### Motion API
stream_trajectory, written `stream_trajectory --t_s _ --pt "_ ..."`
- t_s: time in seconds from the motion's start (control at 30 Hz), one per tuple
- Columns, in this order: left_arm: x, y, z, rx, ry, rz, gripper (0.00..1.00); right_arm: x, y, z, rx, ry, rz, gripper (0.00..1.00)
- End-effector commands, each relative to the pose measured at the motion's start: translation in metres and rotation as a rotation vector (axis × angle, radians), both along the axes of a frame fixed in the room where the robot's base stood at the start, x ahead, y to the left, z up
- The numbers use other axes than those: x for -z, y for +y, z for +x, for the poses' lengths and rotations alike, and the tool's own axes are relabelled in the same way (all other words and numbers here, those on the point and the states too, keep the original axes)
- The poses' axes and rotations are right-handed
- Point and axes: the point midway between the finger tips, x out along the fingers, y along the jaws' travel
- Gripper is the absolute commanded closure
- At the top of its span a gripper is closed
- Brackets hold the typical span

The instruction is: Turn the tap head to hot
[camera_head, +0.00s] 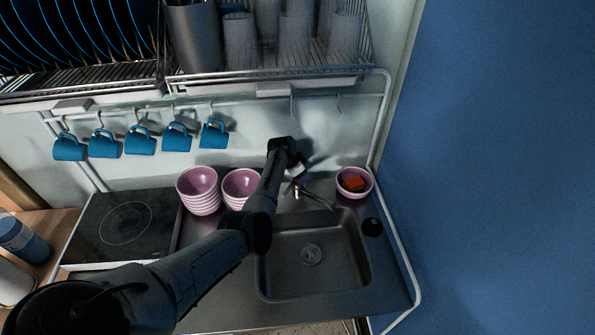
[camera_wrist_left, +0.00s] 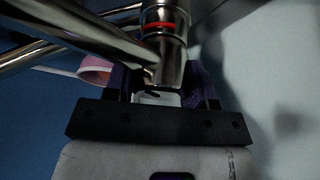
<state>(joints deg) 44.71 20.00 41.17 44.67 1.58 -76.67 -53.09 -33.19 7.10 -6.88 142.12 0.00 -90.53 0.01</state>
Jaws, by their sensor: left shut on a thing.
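The chrome tap (camera_head: 318,196) stands behind the sink, its spout reaching out over the basin. My left arm comes in from the left, and its gripper (camera_head: 298,180) is at the tap's upper part. In the left wrist view, the tap head (camera_wrist_left: 164,42) is a chrome cylinder with a red ring. The purple-padded fingers of my left gripper (camera_wrist_left: 162,88) stand on either side of the tap's end and are shut on it. The exact contact is dark and partly hidden. My right gripper is not in view.
The sink (camera_head: 335,265) lies in front of the tap. Stacked pink bowls (camera_head: 198,190) stand left of my forearm. A pink bowl with a red item (camera_head: 353,183) stands right of the tap. Blue mugs (camera_head: 140,141) hang under the dish rack. A blue wall (camera_head: 500,170) bounds the right.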

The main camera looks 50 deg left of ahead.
Motion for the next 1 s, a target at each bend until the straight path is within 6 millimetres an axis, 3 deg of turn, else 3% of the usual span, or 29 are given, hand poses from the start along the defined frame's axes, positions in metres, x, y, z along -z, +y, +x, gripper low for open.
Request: stream_trajectory --t_s 0.4,0.93,0.97,1.0 --pt "0.0005 0.0009 -0.0011 0.173 0.004 0.001 0.92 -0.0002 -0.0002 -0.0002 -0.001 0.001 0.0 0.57" --pt "0.0006 0.0011 -0.0012 0.199 0.004 0.003 0.92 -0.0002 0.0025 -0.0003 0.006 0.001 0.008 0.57" --pt "0.0006 0.0011 -0.0013 0.199 0.004 0.004 0.48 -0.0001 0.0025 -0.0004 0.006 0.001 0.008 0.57" --pt "0.0006 0.0012 -0.0013 0.198 0.004 0.004 0.44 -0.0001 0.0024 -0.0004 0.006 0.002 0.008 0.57"
